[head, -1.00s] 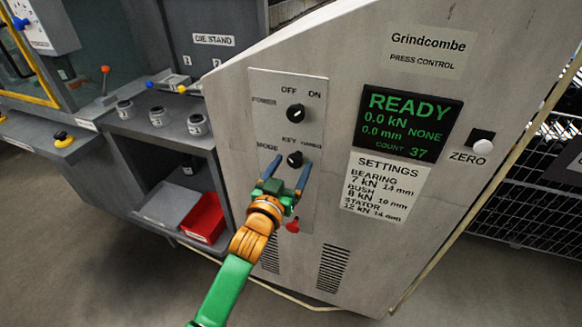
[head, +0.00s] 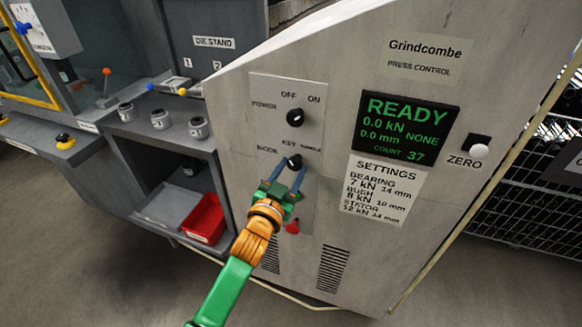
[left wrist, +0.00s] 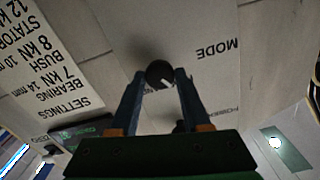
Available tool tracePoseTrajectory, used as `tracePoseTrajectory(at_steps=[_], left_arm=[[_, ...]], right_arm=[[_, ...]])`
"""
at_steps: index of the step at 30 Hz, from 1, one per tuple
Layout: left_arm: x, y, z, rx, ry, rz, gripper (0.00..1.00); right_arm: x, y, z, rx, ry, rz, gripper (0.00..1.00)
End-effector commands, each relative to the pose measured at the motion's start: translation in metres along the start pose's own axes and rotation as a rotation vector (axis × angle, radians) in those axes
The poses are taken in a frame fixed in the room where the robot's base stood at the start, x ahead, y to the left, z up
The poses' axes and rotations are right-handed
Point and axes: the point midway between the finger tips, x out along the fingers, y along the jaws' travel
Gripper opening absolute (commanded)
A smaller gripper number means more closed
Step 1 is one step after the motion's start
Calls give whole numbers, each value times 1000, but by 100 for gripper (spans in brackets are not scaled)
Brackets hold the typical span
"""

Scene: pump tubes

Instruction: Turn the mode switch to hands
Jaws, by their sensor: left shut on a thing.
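The mode switch (head: 294,161) is a small black knob on the pale switch plate (head: 263,200), under the labels KEY and what looks like HANDS. It also shows in the left wrist view (left wrist: 159,73) as a round black knob with a small white mark. My left gripper (head: 291,166) has its two blue fingers on either side of this knob and is shut on it. The fingers partly hide the knob in the head view, so its exact pointing is hard to tell. My right gripper is not in view.
The black power knob (head: 295,117) sits just above, and a red knob (head: 292,227) lies low on the plate. The display (head: 408,124) reads READY. A settings label (head: 383,188) is to the right. A die stand with a red bin (head: 204,219) stands left.

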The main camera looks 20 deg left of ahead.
Motion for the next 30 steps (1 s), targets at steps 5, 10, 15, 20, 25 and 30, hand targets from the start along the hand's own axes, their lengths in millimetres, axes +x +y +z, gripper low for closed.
tracePoseTrajectory(at_steps=[5,10,15,20,25,30], left_arm=[[0,-1,-2,164,-2,0,0],[0,0,-2,326,-1,0,0],[0,0,-2,488,0,1,0],[0,0,-1,640,-1,0,0],[0,0,-1,802,0,0,0],[0,0,0,957,0,0,0]], right_arm=[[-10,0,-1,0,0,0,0],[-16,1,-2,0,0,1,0],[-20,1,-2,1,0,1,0],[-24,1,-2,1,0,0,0],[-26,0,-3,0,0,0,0],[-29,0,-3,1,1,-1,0]])
